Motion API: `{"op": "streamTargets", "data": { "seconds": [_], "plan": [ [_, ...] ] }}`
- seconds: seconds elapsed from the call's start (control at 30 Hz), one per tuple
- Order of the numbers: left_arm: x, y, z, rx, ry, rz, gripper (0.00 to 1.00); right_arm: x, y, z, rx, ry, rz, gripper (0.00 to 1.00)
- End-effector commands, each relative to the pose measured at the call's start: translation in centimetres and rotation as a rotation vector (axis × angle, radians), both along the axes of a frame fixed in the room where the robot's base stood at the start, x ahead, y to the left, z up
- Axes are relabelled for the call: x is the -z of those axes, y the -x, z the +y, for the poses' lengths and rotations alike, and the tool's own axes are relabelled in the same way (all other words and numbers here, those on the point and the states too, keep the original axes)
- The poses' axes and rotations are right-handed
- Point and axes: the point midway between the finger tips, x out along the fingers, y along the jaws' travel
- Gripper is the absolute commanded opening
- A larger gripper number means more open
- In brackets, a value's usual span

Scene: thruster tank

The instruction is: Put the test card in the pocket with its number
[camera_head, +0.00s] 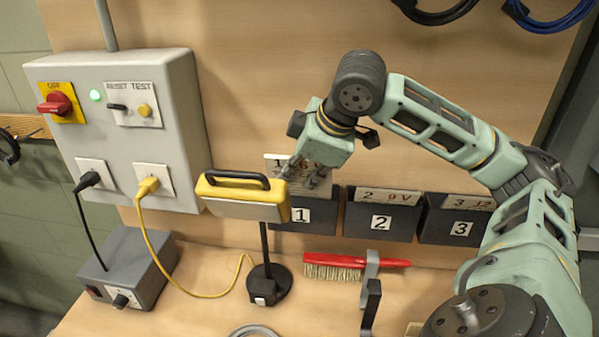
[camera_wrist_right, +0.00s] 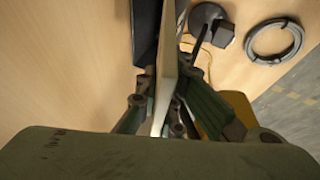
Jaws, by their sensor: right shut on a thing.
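My right gripper (camera_head: 309,173) is shut on the white test card (camera_head: 274,162), just above the black pocket marked 1 (camera_head: 320,214) on the wooden board. The card's visible edge bears a 1; the fingers hide much of its face. In the right wrist view the card (camera_wrist_right: 170,70) stands edge-on between the fingers (camera_wrist_right: 162,115), beside the dark pocket (camera_wrist_right: 145,35). I cannot tell whether its lower edge is inside the pocket. The pocket marked 2 (camera_head: 378,227) holds a card reading "2 9V" (camera_head: 388,197). The pocket marked 3 (camera_head: 450,232) holds a card reading "3 12" (camera_head: 472,203). My left gripper is not in view.
A yellow lamp (camera_head: 243,198) on a black stand is close left of pocket 1. A red brush (camera_head: 330,262) is below the pockets.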

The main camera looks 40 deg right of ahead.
Motion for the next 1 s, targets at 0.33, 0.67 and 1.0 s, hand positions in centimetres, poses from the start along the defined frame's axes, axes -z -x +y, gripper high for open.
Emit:
{"op": "streamTargets", "data": {
  "seconds": [0.33,0.67,1.0],
  "plan": [
    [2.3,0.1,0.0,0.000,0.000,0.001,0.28,3.0,-0.6,-0.8,0.001,0.000,0.001,0.00],
    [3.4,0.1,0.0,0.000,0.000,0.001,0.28,4.6,-1.0,-1.3,0.002,-0.001,0.000,0.00],
    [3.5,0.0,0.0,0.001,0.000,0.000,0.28,5.0,-1.0,-1.3,0.000,-0.001,0.008,0.00]
  ]
}}
